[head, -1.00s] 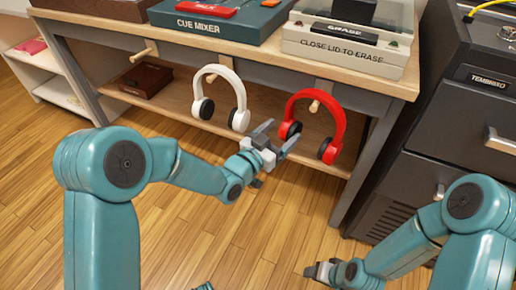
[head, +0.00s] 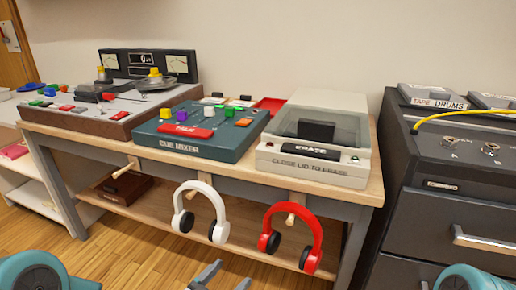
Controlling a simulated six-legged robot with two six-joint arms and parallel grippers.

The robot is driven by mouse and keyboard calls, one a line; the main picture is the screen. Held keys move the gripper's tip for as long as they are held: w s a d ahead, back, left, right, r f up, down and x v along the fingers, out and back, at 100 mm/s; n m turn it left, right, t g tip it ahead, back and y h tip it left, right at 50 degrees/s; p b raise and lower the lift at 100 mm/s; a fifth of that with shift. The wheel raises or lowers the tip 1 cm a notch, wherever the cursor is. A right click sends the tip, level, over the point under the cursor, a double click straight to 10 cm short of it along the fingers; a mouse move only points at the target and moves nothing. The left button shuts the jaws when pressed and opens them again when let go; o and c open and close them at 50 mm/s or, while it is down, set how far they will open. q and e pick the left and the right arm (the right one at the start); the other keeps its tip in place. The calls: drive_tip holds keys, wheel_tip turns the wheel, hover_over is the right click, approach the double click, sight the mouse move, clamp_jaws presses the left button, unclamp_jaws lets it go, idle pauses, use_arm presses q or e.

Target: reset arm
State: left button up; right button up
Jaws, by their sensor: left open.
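My left gripper (head: 224,279) shows at the bottom edge, with its two fingers apart and nothing seen between them. It is below and in front of the white headphones (head: 219,203) and the red headphones (head: 315,232), apart from both in the picture. Both headphones hang on wooden pegs at the front of the bench. A rounded part of my left arm (head: 35,272) shows at the bottom left. A part of my right arm (head: 470,279) shows at the bottom right. My right gripper is out of view.
The wooden bench (head: 225,168) holds a tape machine (head: 105,112), a teal cue mixer (head: 195,142) and an eraser box with a clear lid (head: 310,160). A dark cabinet (head: 425,225) stands at the right. A wooden box (head: 122,188) sits on the lower shelf.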

use_arm(q)
drive_tip(key=s+a+r+n+g+y+p, duration=0.1)
drive_tip(key=s+r+n+g+y+p, duration=0.1)
drive_tip(key=r+p, duration=0.8)
drive_tip(key=s+a+r+n+g+y+p, duration=0.1)
drive_tip(key=s+r+g+y+p, duration=0.15)
drive_tip(key=p, duration=1.35)
drive_tip(key=s+a+f+n+g+p, duration=0.1)
drive_tip(key=s+f+n+g+p, duration=0.1)
drive_tip(key=s+g, duration=0.3)
drive_tip(key=s+f+n+g+y+p, duration=0.1)
drive_tip(key=s+g+p, duration=0.4)
drive_tip(key=s, duration=0.6)
drive_tip(key=f+n, duration=0.1)
drive_tip(key=n, duration=0.1)
drive_tip(key=shift+s+a+n, duration=0.25)
drive_tip(key=shift+a+n, duration=0.05)
drive_tip(key=shift+a, duration=0.05)
use_arm(e)
drive_tip(key=s+a+r, duration=0.1)
drive_tip(key=r, duration=1.6)
drive_tip(key=s+r+g, duration=0.1)
drive_tip(key=s+r, duration=0.1)
drive_tip(key=r, duration=1.6)
drive_tip(key=shift+s+a+n, duration=0.2)
drive_tip(key=shift+a+n, duration=0.1)
drive_tip(key=shift+a, duration=0.05)
use_arm(q)
drive_tip(key=shift+f, duration=0.1)
